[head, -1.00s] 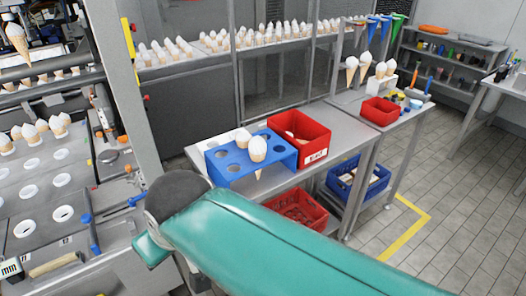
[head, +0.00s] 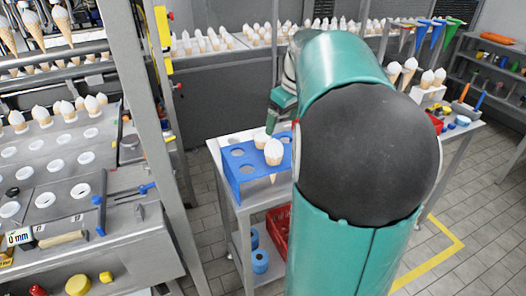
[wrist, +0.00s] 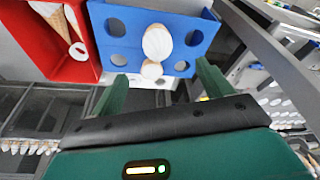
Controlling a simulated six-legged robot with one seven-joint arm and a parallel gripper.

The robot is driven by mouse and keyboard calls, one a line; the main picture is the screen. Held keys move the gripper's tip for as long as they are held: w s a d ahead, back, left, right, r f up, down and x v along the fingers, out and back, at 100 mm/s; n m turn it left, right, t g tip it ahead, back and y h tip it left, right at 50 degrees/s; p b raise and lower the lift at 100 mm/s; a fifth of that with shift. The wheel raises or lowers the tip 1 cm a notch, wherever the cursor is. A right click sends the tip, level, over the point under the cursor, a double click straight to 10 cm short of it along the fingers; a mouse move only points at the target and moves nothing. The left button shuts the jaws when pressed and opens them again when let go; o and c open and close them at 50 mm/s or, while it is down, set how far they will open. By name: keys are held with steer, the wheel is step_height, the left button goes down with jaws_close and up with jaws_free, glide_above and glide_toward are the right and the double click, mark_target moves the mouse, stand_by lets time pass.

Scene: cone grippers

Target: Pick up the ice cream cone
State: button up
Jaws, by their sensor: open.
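Two white-topped ice cream cones show at the blue holder. The nearer cone (head: 274,152) stands at its front edge with the tan wafer below, and it also shows in the wrist view (wrist: 157,42). A second white top (head: 261,138) is just behind it; it also shows in the wrist view (wrist: 151,69). The blue holder (head: 250,180) has several round holes; it also shows in the wrist view (wrist: 128,44). My gripper (wrist: 162,86) is open and empty, its two green fingers either side of the cones in the picture and apart from them. My arm hides part of the bench in the head view.
A red box (wrist: 82,72) with cones in it sits beside the blue holder. The metal bench (head: 218,150) carries the holder. A machine with rows of cones (head: 60,110) stands at the left.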

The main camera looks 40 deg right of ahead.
mark_target(275, 142)
steer(key=x, duration=0.8)
steer(key=shift+f, duration=0.3)
steer(key=shift+d+x, duration=0.15)
steer(key=shift+x, duration=1.05)
steer(key=shift+d+x, duration=0.1)
steer(key=shift+x, duration=1.1)
steer(key=c, duration=0.8)
